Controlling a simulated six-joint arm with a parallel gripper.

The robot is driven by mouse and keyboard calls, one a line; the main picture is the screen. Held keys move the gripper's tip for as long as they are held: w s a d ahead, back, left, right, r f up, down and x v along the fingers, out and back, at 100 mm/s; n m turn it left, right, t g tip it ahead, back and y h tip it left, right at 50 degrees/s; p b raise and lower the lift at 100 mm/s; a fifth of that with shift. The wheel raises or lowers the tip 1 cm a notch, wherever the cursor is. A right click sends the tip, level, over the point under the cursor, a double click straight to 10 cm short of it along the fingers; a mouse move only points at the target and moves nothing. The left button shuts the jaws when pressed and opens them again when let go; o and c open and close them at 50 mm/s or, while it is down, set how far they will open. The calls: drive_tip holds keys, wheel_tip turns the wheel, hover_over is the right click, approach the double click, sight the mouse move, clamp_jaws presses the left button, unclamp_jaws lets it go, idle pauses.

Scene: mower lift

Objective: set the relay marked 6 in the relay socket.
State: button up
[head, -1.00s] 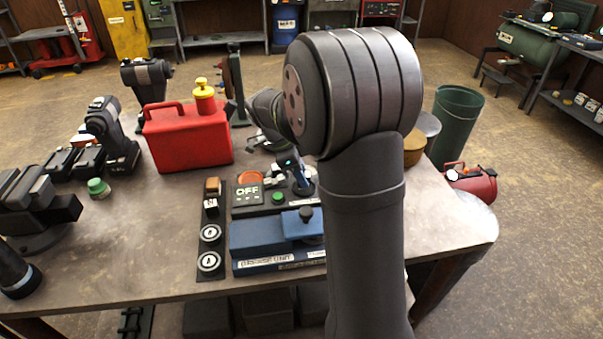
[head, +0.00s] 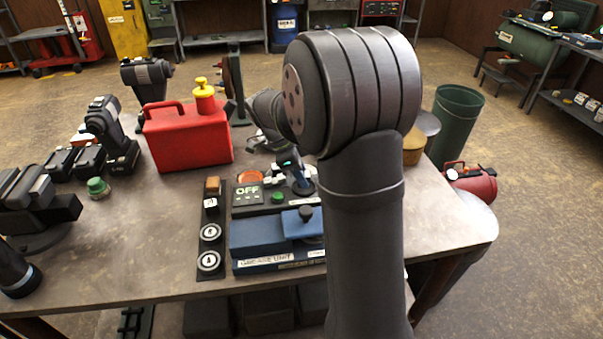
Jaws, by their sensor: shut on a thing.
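My gripper (head: 297,181) points down over the right part of the control panel, behind my large arm link. It is small and dark in the head view, partly hidden. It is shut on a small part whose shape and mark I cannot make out. No mark 6 is readable, and I cannot identify the relay socket.
A blue unit (head: 262,239) with a black knob stands in front of the panel. A red fuel can (head: 188,139) stands behind left. Power tools, batteries and a green cap (head: 97,187) are at left. The front left of the bench (head: 135,250) is clear.

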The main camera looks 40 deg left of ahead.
drive_tip(key=shift+f, duration=0.4)
drive_tip(key=o, duration=0.7)
drive_tip(key=shift+v, duration=5.45)
drive_tip(key=shift+r, duration=4.7)
drive_tip(key=shift+w+d, duration=1.35)
drive_tip(key=shift+d, duration=1.15)
drive_tip(key=shift+w+d, duration=1.35)
drive_tip(key=shift+d, duration=1.15)
drive_tip(key=shift+w+d, duration=1.35)
drive_tip(key=shift+d, duration=1.15)
